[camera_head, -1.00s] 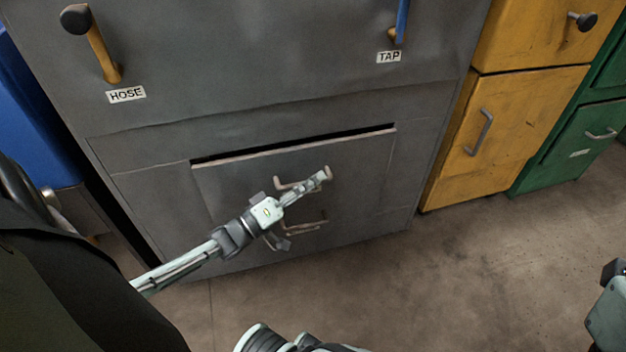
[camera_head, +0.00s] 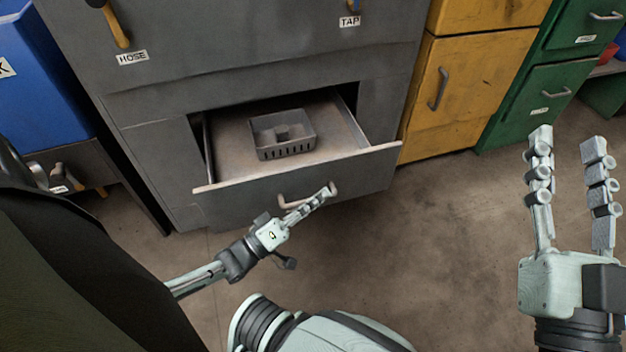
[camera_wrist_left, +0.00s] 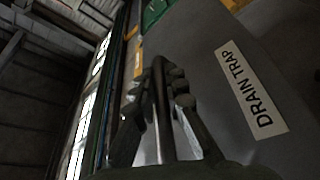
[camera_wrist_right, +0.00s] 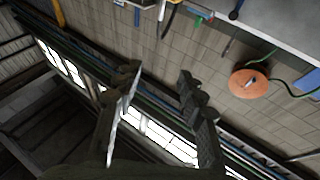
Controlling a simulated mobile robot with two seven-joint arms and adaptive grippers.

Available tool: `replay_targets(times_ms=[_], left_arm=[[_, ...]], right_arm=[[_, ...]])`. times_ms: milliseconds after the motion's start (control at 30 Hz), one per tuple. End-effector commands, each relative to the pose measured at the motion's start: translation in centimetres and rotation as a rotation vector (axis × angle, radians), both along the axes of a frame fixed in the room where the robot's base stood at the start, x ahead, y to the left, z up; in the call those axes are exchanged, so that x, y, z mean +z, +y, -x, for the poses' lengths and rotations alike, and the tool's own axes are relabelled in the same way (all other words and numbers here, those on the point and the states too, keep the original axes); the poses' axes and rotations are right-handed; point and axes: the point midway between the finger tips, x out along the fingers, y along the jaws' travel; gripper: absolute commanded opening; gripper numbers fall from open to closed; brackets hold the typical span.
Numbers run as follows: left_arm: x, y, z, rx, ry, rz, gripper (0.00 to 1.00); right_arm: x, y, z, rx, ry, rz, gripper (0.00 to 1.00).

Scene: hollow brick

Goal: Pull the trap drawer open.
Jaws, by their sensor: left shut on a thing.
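The trap drawer (camera_head: 300,175) in the grey cabinet is pulled well out in the head view. Its tray floor shows, with a grey slotted basket (camera_head: 283,135) in it. My left gripper (camera_head: 322,196) is at the drawer's bar handle (camera_head: 295,203). In the left wrist view the left fingers (camera_wrist_left: 160,72) are closed around the bar, beside a label reading DRAIN TRAP (camera_wrist_left: 252,90). My right gripper (camera_head: 570,145) is raised at the right, fingers apart and empty. The right wrist view also shows its two fingers (camera_wrist_right: 160,85) apart.
Yellow cabinets (camera_head: 465,85) and green drawers (camera_head: 540,95) stand to the right. A blue bin (camera_head: 40,90) stands at the left. The concrete floor (camera_head: 440,230) before the cabinet is clear. HOSE and TAP levers sit above the drawer.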

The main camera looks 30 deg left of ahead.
Motion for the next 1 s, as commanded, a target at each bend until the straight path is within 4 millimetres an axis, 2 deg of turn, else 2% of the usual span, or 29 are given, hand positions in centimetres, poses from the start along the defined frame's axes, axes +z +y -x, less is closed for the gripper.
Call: replay_targets(times_ms=[200, 400, 567, 867, 900, 933, 1000], left_arm=[[0.2, -2.4, 2.2, 0.001, 0.001, 0.001, 0.00], [0.1, -3.5, 3.1, 0.001, 0.000, 0.000, 0.00], [0.0, -3.8, 3.4, 0.001, 0.000, 0.000, 0.00], [0.0, -3.8, 3.4, 0.002, 0.000, 0.001, 0.00], [0.0, -3.7, 3.4, 0.002, 0.000, 0.001, 0.16], [0.0, -3.8, 3.4, 0.002, 0.000, 0.001, 0.20], [0.0, -3.8, 3.4, 0.001, 0.000, 0.000, 0.20]], right_arm=[[-4.7, -1.3, -1.7, -0.037, 0.221, 0.117, 0.40], [-7.2, -2.3, -2.0, -0.056, 0.326, 0.169, 0.40], [-7.9, -2.5, -2.1, -0.062, 0.353, 0.181, 0.40], [-7.9, -2.5, -2.1, -0.062, 0.354, 0.181, 0.40], [-7.9, -2.5, -2.1, -0.062, 0.354, 0.181, 0.40], [-7.9, -2.5, -2.1, -0.062, 0.354, 0.181, 0.40], [-7.9, -2.5, -2.1, -0.062, 0.354, 0.181, 0.40]])
